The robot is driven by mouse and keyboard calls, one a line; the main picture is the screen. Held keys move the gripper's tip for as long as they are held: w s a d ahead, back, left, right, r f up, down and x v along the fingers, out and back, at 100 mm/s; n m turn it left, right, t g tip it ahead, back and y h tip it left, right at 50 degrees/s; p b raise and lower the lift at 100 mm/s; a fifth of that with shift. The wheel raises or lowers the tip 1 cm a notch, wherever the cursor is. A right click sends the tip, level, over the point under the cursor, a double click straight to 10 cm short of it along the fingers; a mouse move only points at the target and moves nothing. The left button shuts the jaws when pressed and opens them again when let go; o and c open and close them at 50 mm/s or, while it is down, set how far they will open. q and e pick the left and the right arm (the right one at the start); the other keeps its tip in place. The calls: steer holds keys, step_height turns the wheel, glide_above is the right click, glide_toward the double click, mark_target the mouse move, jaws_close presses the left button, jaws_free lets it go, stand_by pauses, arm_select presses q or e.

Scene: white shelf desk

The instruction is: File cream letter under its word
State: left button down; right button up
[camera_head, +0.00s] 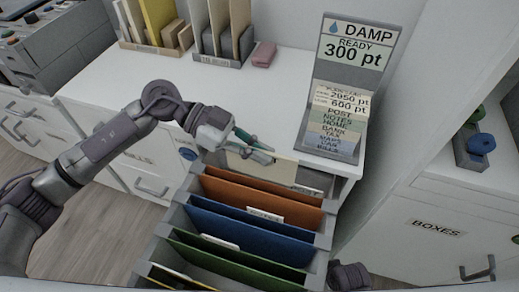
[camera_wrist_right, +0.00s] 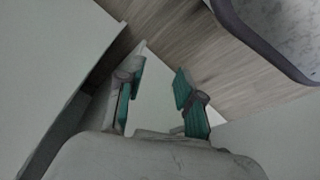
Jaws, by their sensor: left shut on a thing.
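My left gripper (camera_head: 254,146) is shut on the cream letter (camera_head: 262,169), which hangs upright below the fingers at the back of the open drawer (camera_head: 173,222). The letter's lower part is hidden behind the orange divider (camera_head: 235,187). Whether it touches the drawer floor I cannot tell. In front are a blue divider (camera_head: 240,231) and a green one (camera_head: 225,262), with small white word tabs too small to read. My right gripper (camera_wrist_right: 158,88) is open and empty in the right wrist view, above a pale surface.
A sign stand (camera_head: 362,55) reading "DAMP READY 300 pt" holds a stack of word cards at the desk's right. File holders (camera_head: 222,62) and a pink block (camera_head: 264,54) stand at the back. The desktop's middle is clear. A cabinet labelled "BOXES" (camera_head: 435,227) stands right.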

mark_target(275, 180)
arm_select(q)
steer(key=shift+f, duration=0.15)
steer(key=shift+f+b, duration=0.25)
steer(key=shift+b, duration=0.15)
steer(key=shift+f+b, duration=0.3)
steer(key=shift+b, duration=0.05)
steer(key=shift+f+b, duration=0.3)
steer(key=shift+b, duration=0.05)
steer(key=shift+f+b, duration=0.25)
steer(key=shift+b, duration=0.05)
steer(key=shift+f+b, duration=0.3)
steer(key=shift+b, duration=0.05)
steer(key=shift+f, duration=0.45)
steer(key=shift+f+b, duration=0.3)
steer(key=shift+f, duration=1.35)
arm_select(e)
steer(key=w+v, duration=0.3)
steer(key=v, duration=1.1)
steer(key=shift+w+r+t, duration=0.35)
steer(key=shift+r+t, duration=0.05)
steer(key=shift+r, duration=0.15)
steer(key=shift+r, duration=0.1)
